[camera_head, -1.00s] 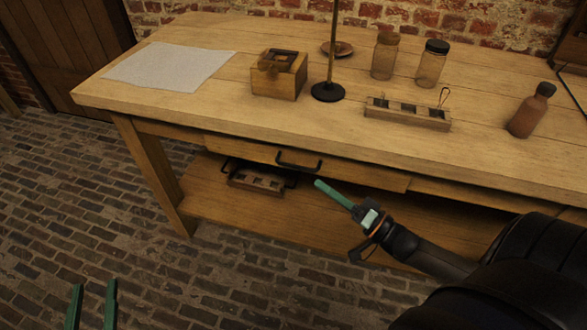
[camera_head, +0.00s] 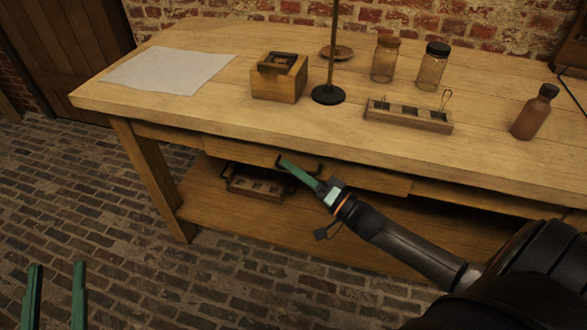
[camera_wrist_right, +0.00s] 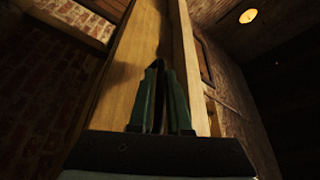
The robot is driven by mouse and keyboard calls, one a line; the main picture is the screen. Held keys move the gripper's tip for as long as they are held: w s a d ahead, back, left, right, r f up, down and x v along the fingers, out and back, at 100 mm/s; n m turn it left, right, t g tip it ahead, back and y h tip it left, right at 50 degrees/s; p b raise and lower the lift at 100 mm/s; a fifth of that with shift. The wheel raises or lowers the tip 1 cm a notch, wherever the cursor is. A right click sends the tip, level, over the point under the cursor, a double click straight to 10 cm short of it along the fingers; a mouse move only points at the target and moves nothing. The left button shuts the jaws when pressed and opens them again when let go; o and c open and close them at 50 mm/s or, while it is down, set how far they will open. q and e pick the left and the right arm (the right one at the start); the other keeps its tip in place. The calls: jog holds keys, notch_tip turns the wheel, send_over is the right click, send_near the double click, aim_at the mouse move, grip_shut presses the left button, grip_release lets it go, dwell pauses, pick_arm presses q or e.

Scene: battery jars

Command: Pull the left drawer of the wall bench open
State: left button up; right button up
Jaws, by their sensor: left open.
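The left drawer (camera_head: 228,149) is a wooden front under the bench top, flush with the bench as far as I can see. Its dark bar handle (camera_head: 318,165) is partly hidden by my right gripper (camera_head: 284,162). The green fingers reach the handle from the front right and overlap its left part. In the right wrist view, my right gripper (camera_wrist_right: 160,85) has its fingers close together, with a dark piece at the tips against the wood. Whether they grip the handle is unclear. My left gripper (camera_head: 57,268) is open and empty, low at the left over the brick floor.
On the wall bench (camera_head: 240,118) stand a wooden box (camera_head: 278,85), a stand (camera_head: 328,94), two jars, a wooden rack (camera_head: 408,116) and a brown bottle (camera_head: 535,112). A tray (camera_head: 255,184) lies on the lower shelf. The floor before the bench is clear.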

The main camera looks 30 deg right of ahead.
grip_shut()
dwell(1.3)
